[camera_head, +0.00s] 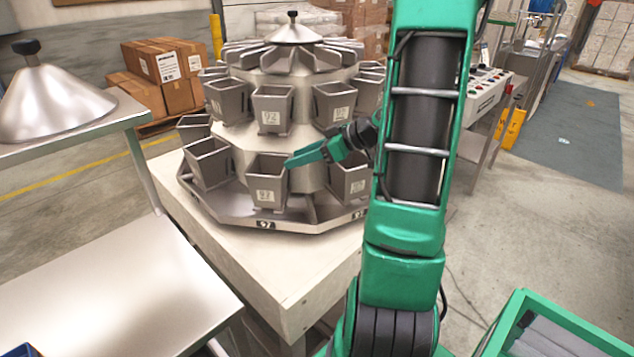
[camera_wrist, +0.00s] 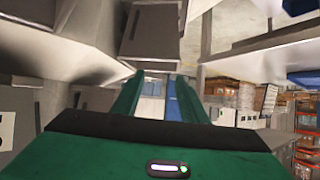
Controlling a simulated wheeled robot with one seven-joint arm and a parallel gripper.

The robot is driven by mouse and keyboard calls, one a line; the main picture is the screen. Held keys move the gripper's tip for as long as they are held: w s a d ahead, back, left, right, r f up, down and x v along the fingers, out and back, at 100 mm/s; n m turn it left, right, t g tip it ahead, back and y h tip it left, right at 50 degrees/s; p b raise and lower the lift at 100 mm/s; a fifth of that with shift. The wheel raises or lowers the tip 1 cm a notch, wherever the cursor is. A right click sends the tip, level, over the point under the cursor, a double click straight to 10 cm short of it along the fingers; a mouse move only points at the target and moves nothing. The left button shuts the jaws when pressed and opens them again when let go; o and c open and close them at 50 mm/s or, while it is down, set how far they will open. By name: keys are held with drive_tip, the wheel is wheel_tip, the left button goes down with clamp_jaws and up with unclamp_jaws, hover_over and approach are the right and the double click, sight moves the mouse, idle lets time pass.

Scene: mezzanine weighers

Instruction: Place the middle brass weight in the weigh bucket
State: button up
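No brass weight shows in either view. The multihead weigher carries an upper ring of steel buckets, one being the front upper bucket (camera_head: 271,108), and a lower ring with the front lower bucket (camera_head: 266,185). I cannot tell from sight which one is the weigh bucket. My gripper (camera_head: 306,155) is at the right rim of the front lower bucket, between the two rings. In the wrist view my gripper (camera_wrist: 155,98) has its two green fingers apart, with only background visible between them. Steel bucket walls are close around it there. The inside of the front lower bucket is mostly hidden.
A steel bench (camera_head: 110,290) stands at the left, with a shelf (camera_head: 75,135) bearing a steel cone above it. A green crate (camera_head: 560,325) is at the lower right. Cardboard boxes (camera_head: 165,65) stand behind. My arm hides the weigher's right side.

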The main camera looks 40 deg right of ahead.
drive_tip(key=s+a+f+m+g+h, duration=0.2)
drive_tip(key=s+a+f+m+g, duration=0.1)
drive_tip(key=s+a+g, duration=0.4)
drive_tip(key=s+a+r+m+g+h, duration=0.1)
drive_tip(key=s+m, duration=0.3)
drive_tip(key=s, duration=0.5)
drive_tip(key=s+r+m+g+h, duration=0.1)
drive_tip(key=s+m, duration=0.3)
drive_tip(key=s, duration=0.6)
drive_tip(key=shift+s+a+r+m+g+h, duration=0.15)
drive_tip(key=shift+a+r+m+g+h, duration=0.2)
drive_tip(key=shift+g+h, duration=0.45)
